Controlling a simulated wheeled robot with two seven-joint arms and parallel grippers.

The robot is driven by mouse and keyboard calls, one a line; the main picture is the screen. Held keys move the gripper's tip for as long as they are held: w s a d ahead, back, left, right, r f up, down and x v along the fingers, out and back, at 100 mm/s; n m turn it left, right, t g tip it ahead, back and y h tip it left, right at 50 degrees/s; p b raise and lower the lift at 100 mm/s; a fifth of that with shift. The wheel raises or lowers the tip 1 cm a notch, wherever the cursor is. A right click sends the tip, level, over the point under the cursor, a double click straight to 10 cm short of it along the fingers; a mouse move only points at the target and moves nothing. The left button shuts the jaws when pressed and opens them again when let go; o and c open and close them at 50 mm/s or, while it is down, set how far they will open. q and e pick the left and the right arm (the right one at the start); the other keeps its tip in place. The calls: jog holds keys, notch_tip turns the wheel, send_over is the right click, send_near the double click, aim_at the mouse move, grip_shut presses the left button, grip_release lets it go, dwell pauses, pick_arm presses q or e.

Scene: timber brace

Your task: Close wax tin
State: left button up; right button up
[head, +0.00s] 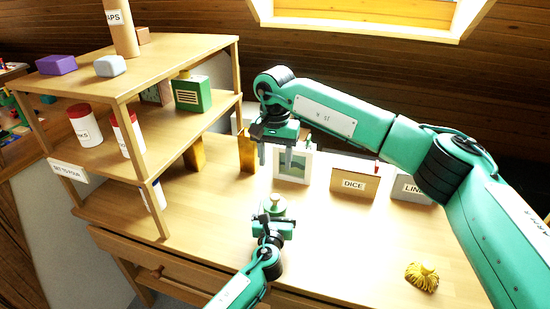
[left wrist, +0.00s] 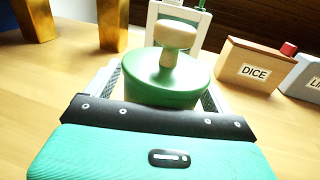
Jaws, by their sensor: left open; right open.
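The wax tin (head: 279,210) is a round green tin with a pale knob (left wrist: 175,36) on top. It stands upright on the table; the left wrist view shows its green top (left wrist: 168,75) close up. My left gripper (head: 274,219) is open at the tin's near side, with its fingers seen on either side of it. Whether they touch the tin, or whether a gap lies under the lid, I cannot tell. My right gripper (head: 275,156) is open and empty, pointing down above the table behind the tin, in front of the white picture frame.
A white picture frame (head: 294,172), a DICE box (head: 354,184) and a grey box (head: 410,189) stand along the back. A wooden shelf (head: 150,70) with jars is at left. Gold blocks (head: 246,152) stand beside it. A yellow tufted thing (head: 422,277) lies front right.

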pick_arm(q)
jog(key=shift+s, duration=0.1)
jog(key=s, duration=0.4)
jog(key=s+a, duration=0.1)
jog(key=s, duration=0.8)
jog(key=shift+s+a, duration=0.25)
